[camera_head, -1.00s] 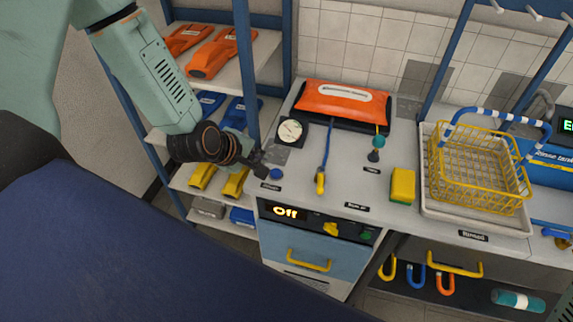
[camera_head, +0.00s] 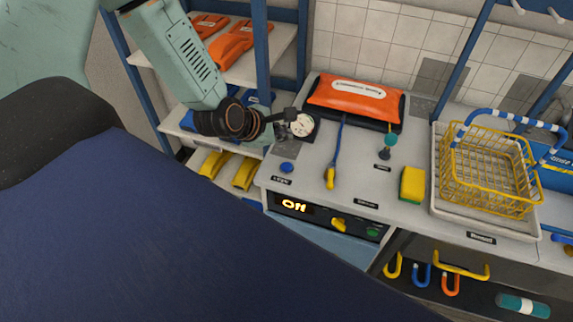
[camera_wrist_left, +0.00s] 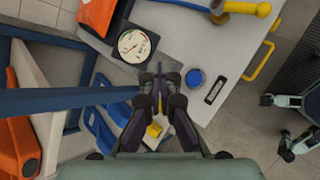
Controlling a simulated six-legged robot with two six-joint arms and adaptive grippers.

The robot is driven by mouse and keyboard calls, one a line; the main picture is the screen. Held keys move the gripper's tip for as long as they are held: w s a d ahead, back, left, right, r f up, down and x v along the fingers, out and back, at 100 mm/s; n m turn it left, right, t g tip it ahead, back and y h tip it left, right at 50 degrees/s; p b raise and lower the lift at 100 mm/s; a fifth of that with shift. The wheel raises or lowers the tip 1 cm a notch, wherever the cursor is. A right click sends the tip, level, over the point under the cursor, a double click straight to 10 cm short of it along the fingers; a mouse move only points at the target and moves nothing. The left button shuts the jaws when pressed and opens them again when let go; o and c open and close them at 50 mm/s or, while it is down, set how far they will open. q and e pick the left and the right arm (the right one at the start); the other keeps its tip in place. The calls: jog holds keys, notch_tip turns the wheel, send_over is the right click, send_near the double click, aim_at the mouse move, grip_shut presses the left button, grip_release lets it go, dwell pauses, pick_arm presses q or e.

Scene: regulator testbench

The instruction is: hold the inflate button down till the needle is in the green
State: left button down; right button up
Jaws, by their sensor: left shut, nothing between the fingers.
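The blue round button (camera_head: 287,167) sits on the bench's front left corner beside a small label. It also shows in the left wrist view (camera_wrist_left: 195,78), right of my fingers. The round white gauge (camera_head: 302,125) stands behind it; it also shows in the left wrist view (camera_wrist_left: 133,45). Its needle is too small to read surely against the coloured marks. My left gripper (camera_head: 287,122) is shut and empty, raised beside the gauge in the picture and apart from the button. In the left wrist view its fingertips (camera_wrist_left: 160,80) are together. My right gripper is not in view.
An orange bag (camera_head: 355,100) lies at the back of the bench. A yellow-ended blue hose (camera_head: 330,177), a sponge (camera_head: 412,184) and a yellow wire basket (camera_head: 490,180) are to the right. A blue shelf post (camera_head: 262,50) stands close to my left gripper.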

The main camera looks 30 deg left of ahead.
pick_arm(q)
jog(key=shift+w, duration=0.1)
jog(key=b, duration=0.5)
send_over(285, 168)
notch_tip(285, 168, down, 7)
jog(key=shift+a+f, duration=0.1)
jog(key=shift+f, duration=0.1)
jog(key=shift+f+b, duration=0.75)
jog(key=shift+b, duration=0.35)
jog(key=shift+f+b, duration=0.4)
jog(key=shift+b, duration=0.2)
